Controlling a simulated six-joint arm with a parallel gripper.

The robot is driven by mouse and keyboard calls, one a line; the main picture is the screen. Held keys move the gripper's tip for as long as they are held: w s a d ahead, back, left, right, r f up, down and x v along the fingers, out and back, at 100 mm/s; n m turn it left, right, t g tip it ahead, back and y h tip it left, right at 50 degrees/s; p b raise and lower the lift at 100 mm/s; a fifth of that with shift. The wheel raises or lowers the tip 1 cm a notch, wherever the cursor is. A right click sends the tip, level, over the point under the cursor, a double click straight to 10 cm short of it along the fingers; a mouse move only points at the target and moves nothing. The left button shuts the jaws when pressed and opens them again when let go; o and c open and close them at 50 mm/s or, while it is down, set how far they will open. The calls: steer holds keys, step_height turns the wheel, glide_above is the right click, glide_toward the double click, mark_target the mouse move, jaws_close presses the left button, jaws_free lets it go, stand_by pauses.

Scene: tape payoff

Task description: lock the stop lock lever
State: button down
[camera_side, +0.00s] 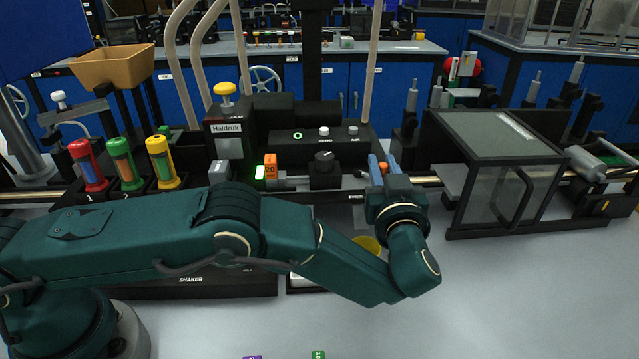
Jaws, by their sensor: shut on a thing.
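My gripper (378,162) is at the right end of the black control unit, with its blue fingers pointing away from the camera. It is shut on a small orange piece (383,168), which looks like the stop lock lever. Only a little of that piece shows between the fingers; the rest is hidden. I cannot tell its angle. A black knob (324,156) stands between that block and my gripper.
A clear-lidded box with a black handle (515,195) stands close on the right. Red, green and yellow cylinders (125,163) stand at the left. A yellow-topped button (225,90) rises above the Haldruk label. A yellow round thing (370,245) is partly hidden below my wrist. The grey front right surface is clear.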

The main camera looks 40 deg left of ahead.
mark_target(383, 170)
stand_by(0.4)
steer(key=c, duration=0.8)
jaws_free()
steer(key=shift+o, duration=0.2)
steer(key=shift+v, duration=2.6)
